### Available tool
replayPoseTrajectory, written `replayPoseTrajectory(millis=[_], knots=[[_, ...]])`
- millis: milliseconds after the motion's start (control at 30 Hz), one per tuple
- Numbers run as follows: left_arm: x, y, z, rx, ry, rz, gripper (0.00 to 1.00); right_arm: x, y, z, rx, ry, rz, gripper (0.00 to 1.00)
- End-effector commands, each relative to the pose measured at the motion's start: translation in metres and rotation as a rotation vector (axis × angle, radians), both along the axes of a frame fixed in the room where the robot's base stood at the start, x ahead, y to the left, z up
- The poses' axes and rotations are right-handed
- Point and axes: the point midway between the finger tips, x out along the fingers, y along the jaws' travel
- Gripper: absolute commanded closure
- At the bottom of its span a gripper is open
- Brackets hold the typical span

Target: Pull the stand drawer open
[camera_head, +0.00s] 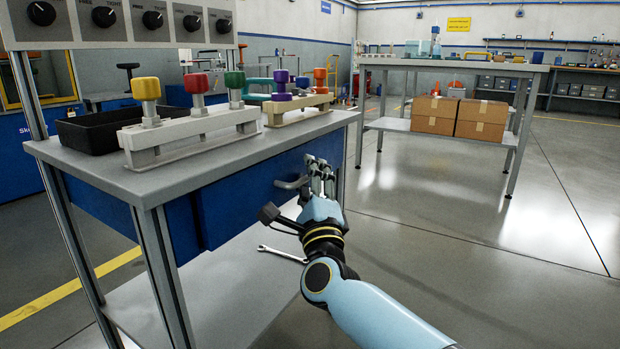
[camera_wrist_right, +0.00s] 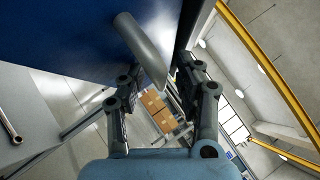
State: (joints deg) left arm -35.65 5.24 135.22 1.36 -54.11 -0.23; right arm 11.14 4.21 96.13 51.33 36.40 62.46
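The stand (camera_head: 95,170) has a grey top with a blue drawer (camera_head: 235,205) under it. The drawer front lies close under the top's edge, and I see no clear gap. Its grey bar handle (camera_head: 288,184) is on the drawer front, and the handle also shows in the right wrist view (camera_wrist_right: 140,48). My right gripper (camera_head: 318,170) is at the handle. In the right wrist view its two fingers (camera_wrist_right: 160,88) are spread, with the handle's near end between them. I cannot tell whether either finger touches it. My left gripper is out of view.
Clamps with coloured knobs (camera_head: 200,120) and a black tray (camera_head: 85,132) stand on the top. A wrench (camera_head: 283,254) lies on the lower shelf (camera_head: 225,295). A second table (camera_head: 455,66) with cardboard boxes (camera_head: 433,115) is behind. The floor at right is clear.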

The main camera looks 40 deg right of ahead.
Motion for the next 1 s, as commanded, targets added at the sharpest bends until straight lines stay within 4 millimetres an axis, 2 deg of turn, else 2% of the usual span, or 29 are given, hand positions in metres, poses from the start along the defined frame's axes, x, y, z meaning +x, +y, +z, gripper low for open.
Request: replayPoseTrajectory(millis=[267,533,1000], knots=[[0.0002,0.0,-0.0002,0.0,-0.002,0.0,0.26,0.0013,-0.0007,0.0004,-0.001,0.001,0.0,0.66],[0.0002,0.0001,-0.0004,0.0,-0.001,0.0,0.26,0.0011,-0.0005,0.0002,0.0,0.001,0.0,1.0],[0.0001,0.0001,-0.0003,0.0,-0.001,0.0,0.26,0.0005,-0.0005,-0.0015,0.001,0.004,0.002,1.0]])
